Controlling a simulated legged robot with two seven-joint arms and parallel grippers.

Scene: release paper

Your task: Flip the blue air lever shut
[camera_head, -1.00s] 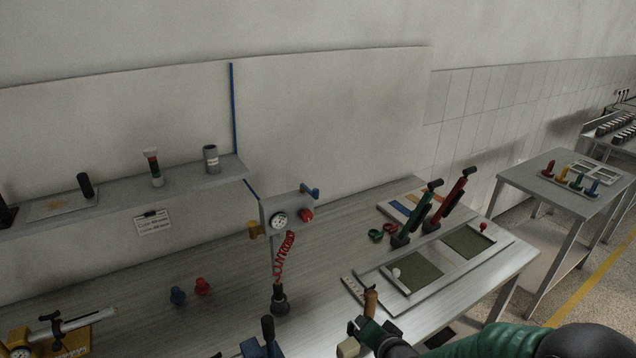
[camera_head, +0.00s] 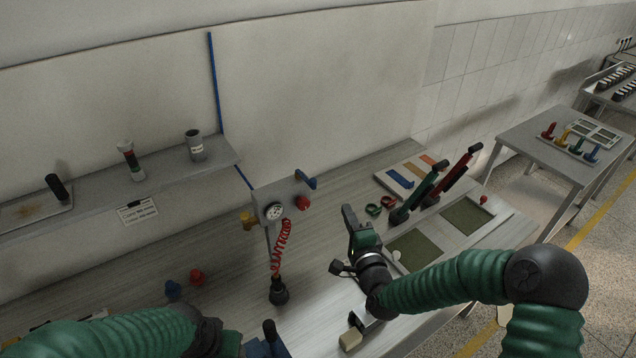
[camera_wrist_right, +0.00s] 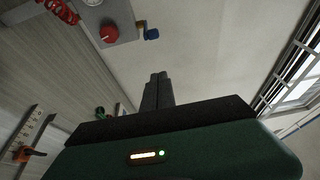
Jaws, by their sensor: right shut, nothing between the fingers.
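The blue air lever (camera_head: 307,181) sticks out from the upper right of a grey gauge box (camera_head: 285,192) mounted at the back of the bench. It also shows in the right wrist view (camera_wrist_right: 151,34), near the top. My right gripper (camera_head: 347,210) is shut and empty, pointing up, to the right of the box and apart from the lever. In the right wrist view the closed fingers (camera_wrist_right: 157,80) lie below the lever, with a gap between. My left arm shows at the lower left, but its fingers are out of the picture.
A red coiled hose (camera_head: 281,245) hangs below. Green (camera_head: 417,190) and red (camera_head: 455,177) handled tools stand to the right. A shelf (camera_head: 110,187) runs left of the box.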

